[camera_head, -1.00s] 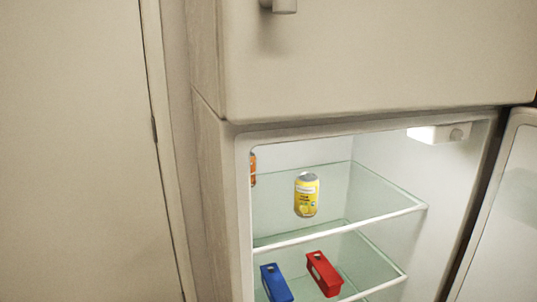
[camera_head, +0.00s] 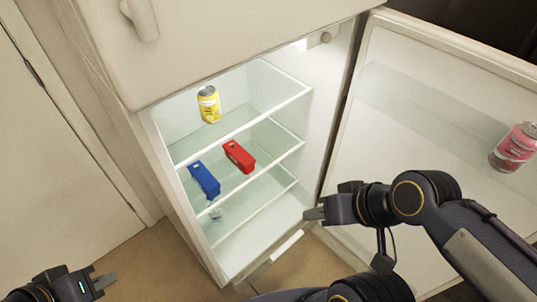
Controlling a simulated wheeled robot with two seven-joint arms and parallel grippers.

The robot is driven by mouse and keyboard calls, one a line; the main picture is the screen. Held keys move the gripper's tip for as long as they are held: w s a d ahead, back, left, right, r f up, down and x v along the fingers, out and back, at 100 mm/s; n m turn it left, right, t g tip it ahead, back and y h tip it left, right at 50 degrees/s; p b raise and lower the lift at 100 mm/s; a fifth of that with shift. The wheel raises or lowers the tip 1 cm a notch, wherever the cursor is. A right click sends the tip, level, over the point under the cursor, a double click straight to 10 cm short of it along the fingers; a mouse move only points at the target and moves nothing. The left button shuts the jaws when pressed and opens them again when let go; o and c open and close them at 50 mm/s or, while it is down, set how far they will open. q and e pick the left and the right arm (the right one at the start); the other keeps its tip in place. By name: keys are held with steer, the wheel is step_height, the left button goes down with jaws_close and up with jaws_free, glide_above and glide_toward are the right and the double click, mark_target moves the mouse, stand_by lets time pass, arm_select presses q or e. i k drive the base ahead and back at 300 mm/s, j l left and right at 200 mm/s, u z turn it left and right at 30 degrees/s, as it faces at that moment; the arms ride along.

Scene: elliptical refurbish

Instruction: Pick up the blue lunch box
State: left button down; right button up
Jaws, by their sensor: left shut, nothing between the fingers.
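The blue lunch box (camera_head: 204,180) lies on a glass shelf inside the open fridge, at the left side of that shelf. A red box (camera_head: 239,156) of similar shape lies to its right on the same shelf, apart from it. My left gripper (camera_head: 104,284) is at the bottom left, low and outside the fridge, shut and empty, well away from the blue lunch box. My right gripper (camera_head: 312,212) is in front of the fridge's right side, near the door hinge side, apart from both boxes. Its finger gap is not clear from this angle.
A yellow can (camera_head: 209,104) stands on the shelf above. The fridge door (camera_head: 400,130) is swung open to the right, with a pink can (camera_head: 514,147) on it. A closed freezer door (camera_head: 210,40) is above.

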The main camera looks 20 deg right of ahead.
mark_target(207, 183)
steer(key=k+l+z, duration=0.1)
steer(key=z, duration=0.25)
steer(key=k+l+z, duration=0.15)
steer(key=z, duration=0.25)
steer(key=k+l, duration=0.05)
